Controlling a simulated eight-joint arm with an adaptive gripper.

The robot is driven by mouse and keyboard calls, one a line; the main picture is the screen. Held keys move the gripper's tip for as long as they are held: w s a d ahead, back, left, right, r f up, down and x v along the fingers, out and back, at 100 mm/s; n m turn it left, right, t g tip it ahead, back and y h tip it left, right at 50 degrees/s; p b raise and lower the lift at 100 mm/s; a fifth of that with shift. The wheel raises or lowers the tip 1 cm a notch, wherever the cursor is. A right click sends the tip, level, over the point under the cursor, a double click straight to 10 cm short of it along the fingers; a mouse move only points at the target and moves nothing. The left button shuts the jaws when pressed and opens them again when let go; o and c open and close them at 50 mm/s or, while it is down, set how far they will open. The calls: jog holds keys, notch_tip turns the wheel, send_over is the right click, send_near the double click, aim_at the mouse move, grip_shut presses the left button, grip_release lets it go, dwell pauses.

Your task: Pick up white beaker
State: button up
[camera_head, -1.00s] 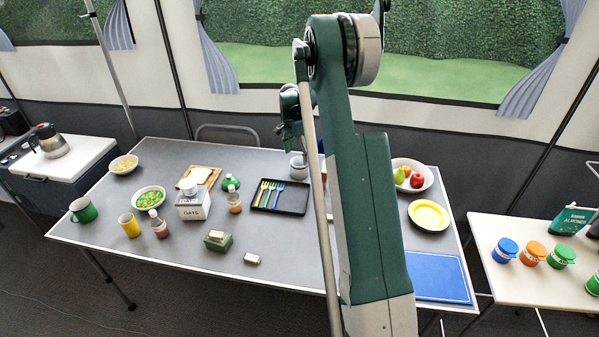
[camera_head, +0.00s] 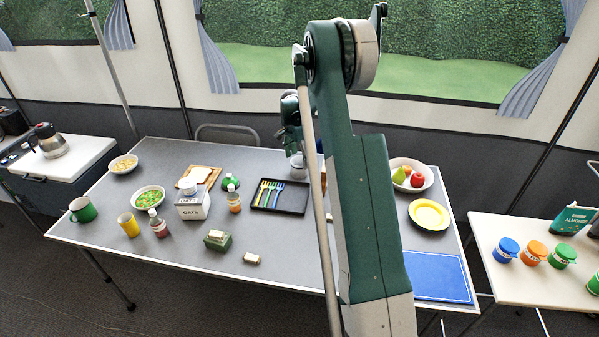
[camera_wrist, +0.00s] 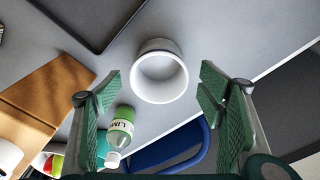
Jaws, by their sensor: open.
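The white beaker (camera_wrist: 150,90) stands on the grey table in the wrist view, its round open mouth facing the camera. In the head view the beaker (camera_head: 298,167) shows only partly, beside my arm and below my gripper. My gripper (camera_wrist: 158,86) is open, with a green finger on each side of the beaker in the wrist view and clear gaps on both sides. Nothing is held. In the head view my gripper (camera_head: 290,135) hangs over the back of the table; its fingertips are hard to make out.
A brown board or box (camera_wrist: 45,95) is farther left. The dark cutlery tray (camera_head: 294,207) is near the beaker. The table's edge and a blue chair (camera_wrist: 165,153) lie beyond it.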

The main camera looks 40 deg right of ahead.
jog(key=shift+d+f+b, duration=0.2)
jog(key=shift+f+b, duration=0.5)
jog(key=shift+f, duration=1.8)
jog(key=c, duration=1.2)
jog(key=shift+r, duration=0.1)
jog(key=shift+r+p, duration=1.15)
jog(key=shift+r, duration=3.8)
